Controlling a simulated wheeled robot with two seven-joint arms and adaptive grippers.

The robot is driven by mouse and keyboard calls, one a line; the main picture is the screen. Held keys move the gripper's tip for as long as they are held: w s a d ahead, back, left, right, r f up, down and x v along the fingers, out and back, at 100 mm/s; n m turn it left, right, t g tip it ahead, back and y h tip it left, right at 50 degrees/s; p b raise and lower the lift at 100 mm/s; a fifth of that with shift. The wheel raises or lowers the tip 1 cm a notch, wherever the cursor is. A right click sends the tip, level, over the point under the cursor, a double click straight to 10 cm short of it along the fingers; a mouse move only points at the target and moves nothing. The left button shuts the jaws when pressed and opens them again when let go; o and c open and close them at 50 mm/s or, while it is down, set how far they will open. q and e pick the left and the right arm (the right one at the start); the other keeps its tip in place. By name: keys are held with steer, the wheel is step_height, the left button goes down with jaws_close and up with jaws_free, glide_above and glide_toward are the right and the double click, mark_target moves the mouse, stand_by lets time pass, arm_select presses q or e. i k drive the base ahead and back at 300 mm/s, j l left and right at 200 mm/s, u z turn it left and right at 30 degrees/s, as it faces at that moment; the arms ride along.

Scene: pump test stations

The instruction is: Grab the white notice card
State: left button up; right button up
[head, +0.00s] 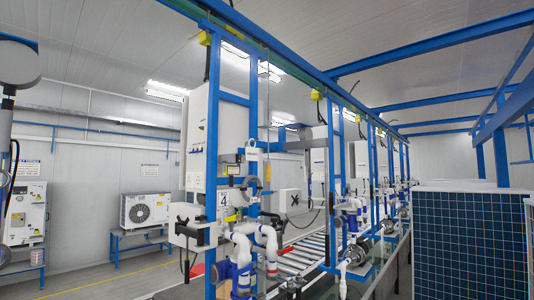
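I cannot single out one white notice card for certain. Neither of my grippers shows in the head view.
The blue station frame (213,150) with white pipes (262,240) stands ahead. A white cabinet (25,212) and the fan unit (145,210) on a blue stand are at the left. A blue gridded panel (470,245) blocks the right. Floor shows at the lower left.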

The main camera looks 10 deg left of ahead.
mark_target(251, 154)
steer(key=i+l+z, duration=0.2)
steer(key=i+l, duration=0.3)
steer(key=i+z, duration=0.2)
steer(key=i, duration=0.65)
